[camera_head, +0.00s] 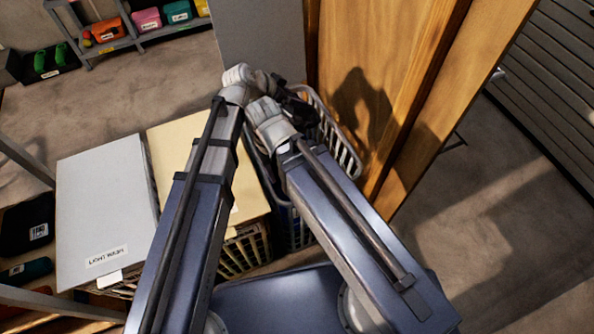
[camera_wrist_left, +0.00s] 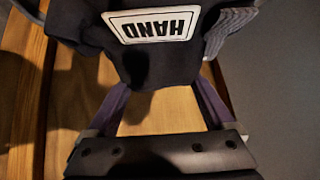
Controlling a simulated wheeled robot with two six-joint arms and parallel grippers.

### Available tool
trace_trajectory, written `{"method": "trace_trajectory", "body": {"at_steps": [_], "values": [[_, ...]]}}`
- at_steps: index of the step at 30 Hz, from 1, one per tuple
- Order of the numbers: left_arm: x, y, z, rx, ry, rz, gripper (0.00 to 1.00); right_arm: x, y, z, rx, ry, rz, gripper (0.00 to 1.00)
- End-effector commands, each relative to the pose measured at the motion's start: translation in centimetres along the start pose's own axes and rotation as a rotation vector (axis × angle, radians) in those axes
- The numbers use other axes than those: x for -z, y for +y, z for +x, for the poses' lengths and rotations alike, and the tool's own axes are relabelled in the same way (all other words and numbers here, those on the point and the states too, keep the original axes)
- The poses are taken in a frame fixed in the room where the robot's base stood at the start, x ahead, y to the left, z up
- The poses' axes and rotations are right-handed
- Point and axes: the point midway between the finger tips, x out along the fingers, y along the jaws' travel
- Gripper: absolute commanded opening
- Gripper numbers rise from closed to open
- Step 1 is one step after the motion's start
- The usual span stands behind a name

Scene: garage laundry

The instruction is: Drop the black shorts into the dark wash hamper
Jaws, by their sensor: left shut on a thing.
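The black shorts (camera_wrist_left: 140,65) show in the left wrist view as dark cloth with a white label reading HAND upside down. My left gripper (camera_wrist_left: 162,88) is shut on this cloth. In the head view the left wrist bends right over an open grey slatted hamper (camera_head: 346,152), and a dark shape, partly hidden, is at its end above the hamper's far part. I take this to be the dark wash hamper; its label is not visible. My right arm reaches over the hamper's near left side, hiding much of its opening. The right gripper itself cannot be made out.
A white-lidded hamper (camera_head: 105,195) labelled light wash and a cream-lidded hamper (camera_head: 170,150) stand left. A wooden door panel (camera_head: 385,70) rises right beside the open hamper. A grey panel (camera_head: 260,40) stands behind. A shelf with labelled colored bins (camera_head: 147,20) is at upper left.

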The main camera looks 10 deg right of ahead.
Motion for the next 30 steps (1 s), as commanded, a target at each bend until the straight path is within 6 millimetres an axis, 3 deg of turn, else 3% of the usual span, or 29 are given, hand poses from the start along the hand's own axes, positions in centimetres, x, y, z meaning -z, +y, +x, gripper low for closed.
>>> {"method": "trace_trajectory", "body": {"at_steps": [17,28,29,30], "values": [[-4.0,0.0,4.0,0.000,0.001,0.000,0.00,0.3,-0.5,5.6,0.000,0.000,0.000,0.50],[-4.1,0.0,4.1,0.000,0.000,0.000,0.00,0.4,-0.6,5.8,0.000,0.000,0.000,0.50],[-4.1,0.0,4.1,0.000,0.000,0.000,0.90,0.4,-0.6,5.8,0.000,0.000,0.000,0.50],[-4.1,0.0,4.1,0.000,0.000,0.000,0.95,0.4,-0.6,5.8,0.000,0.000,0.000,0.50]]}}
